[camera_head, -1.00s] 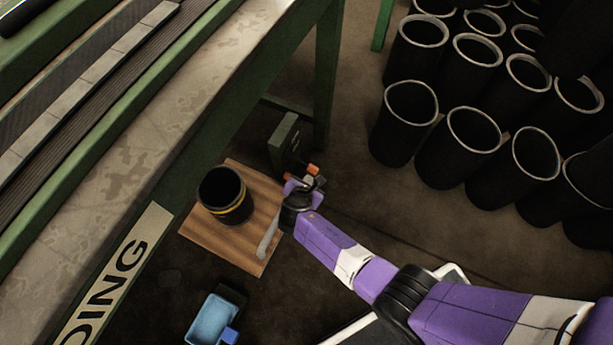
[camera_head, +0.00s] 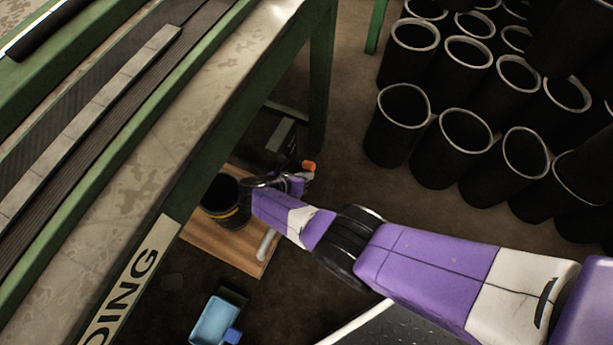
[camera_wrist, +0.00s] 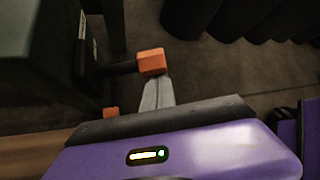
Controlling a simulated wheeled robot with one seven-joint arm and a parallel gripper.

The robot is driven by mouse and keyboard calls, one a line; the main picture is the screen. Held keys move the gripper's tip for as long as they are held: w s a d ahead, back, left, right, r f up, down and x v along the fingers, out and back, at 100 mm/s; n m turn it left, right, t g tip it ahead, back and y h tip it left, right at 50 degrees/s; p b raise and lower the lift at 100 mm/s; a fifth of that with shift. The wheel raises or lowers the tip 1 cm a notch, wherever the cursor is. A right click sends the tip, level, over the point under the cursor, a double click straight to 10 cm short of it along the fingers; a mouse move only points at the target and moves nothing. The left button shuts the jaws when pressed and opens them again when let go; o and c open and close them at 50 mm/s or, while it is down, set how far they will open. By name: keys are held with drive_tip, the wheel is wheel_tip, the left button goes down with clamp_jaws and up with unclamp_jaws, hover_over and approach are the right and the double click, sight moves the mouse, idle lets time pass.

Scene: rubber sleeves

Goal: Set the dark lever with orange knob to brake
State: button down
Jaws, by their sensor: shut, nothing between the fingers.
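The dark lever (camera_wrist: 119,68) sticks out to the right from a dark green box (camera_wrist: 40,85) in the wrist view and ends in a square orange knob (camera_wrist: 151,61). The knob also shows in the head view (camera_head: 309,166), just right of the green box (camera_head: 282,142). My gripper (camera_wrist: 157,92) is shut and empty. Its grey fingertips are right beside the knob, just below it in the wrist view; I cannot tell whether they touch. A second small orange piece (camera_wrist: 111,112) shows lower on the box. Any brake marking is not readable.
A wooden board (camera_head: 215,242) with a black sleeve (camera_head: 223,200) lies on the floor left of my arm. A green-framed bench (camera_head: 150,165) stands on the left. Several black sleeves (camera_head: 405,125) stand at the right.

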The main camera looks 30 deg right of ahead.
drive_tip(key=shift+r, duration=0.2)
drive_tip(key=shift+r+p, duration=0.7)
drive_tip(key=shift+p, duration=0.15)
